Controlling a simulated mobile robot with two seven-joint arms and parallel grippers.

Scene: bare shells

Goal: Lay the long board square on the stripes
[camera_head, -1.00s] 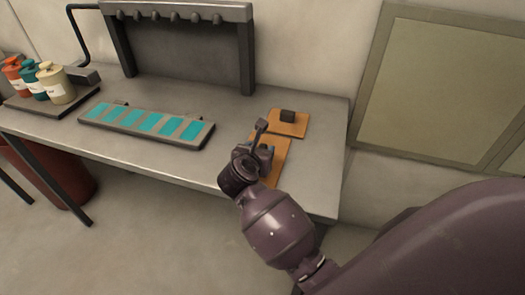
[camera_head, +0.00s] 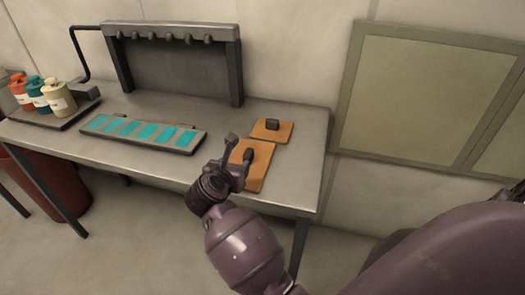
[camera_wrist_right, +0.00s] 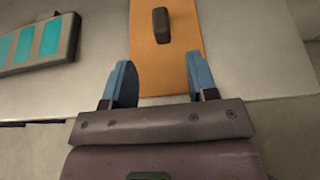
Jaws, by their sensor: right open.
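The long board (camera_head: 257,174) is orange with a dark knob (camera_head: 248,155) and lies flat near the table's front right. It also shows in the right wrist view (camera_wrist_right: 180,65), straight ahead. The stripes (camera_head: 146,131) are teal bands across a grey slab left of the boards; some show at the left of the wrist view (camera_wrist_right: 49,37). My right gripper (camera_head: 239,149) is open and empty at the long board's left and front side. In the wrist view its blue fingers (camera_wrist_right: 161,78) are spread apart short of the knob. My left gripper is not in view.
A shorter orange board (camera_head: 283,131) with a dark knob lies behind the long one. A dark rack (camera_head: 175,34) with several pegs stands at the back. Several bottles (camera_head: 57,96) sit on a tray at the left. Bare table separates the slab from the boards.

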